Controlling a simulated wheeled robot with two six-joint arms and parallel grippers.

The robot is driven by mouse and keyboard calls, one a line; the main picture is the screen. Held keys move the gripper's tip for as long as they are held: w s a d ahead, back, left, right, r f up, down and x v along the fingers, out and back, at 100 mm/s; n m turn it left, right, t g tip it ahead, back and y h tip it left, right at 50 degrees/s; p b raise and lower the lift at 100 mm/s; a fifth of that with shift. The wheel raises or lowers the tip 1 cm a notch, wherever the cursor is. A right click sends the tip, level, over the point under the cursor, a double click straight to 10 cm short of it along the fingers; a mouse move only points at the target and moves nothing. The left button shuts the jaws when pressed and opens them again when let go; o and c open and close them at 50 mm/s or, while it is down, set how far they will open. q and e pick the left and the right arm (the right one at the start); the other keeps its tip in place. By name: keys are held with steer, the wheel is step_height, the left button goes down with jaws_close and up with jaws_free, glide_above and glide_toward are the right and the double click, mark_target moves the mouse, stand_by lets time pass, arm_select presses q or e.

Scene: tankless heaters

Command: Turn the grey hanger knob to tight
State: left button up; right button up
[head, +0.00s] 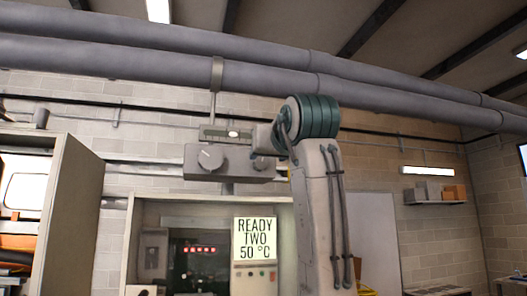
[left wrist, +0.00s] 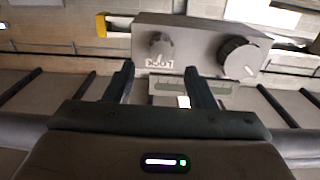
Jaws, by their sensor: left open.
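A grey box (head: 229,163) hangs below the ceiling pipes and carries two knobs. Contact cannot be told. My right gripper is not in view.
A strap (head: 216,75) runs from the lower pipe (head: 150,66) towards the box. A plate with a small vial (head: 226,133) sits above the box. Below is an open cabinet with a sign (head: 254,239) reading READY TWO 50 °C. A cabinet door (head: 70,215) stands at left.

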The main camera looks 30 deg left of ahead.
mark_target(261, 162)
arm_select(q)
steer(key=p+x, duration=0.1)
steer(key=x, duration=0.5)
steer(key=shift+a+f+p, duration=0.15)
steer(key=shift+f+p, duration=0.05)
steer(key=shift+p, duration=0.2)
steer(key=shift+s+d+r, duration=0.1)
steer(key=shift+s+d, duration=0.05)
steer(key=shift+d, duration=0.1)
steer(key=shift+a, duration=0.1)
steer(key=c, duration=1)
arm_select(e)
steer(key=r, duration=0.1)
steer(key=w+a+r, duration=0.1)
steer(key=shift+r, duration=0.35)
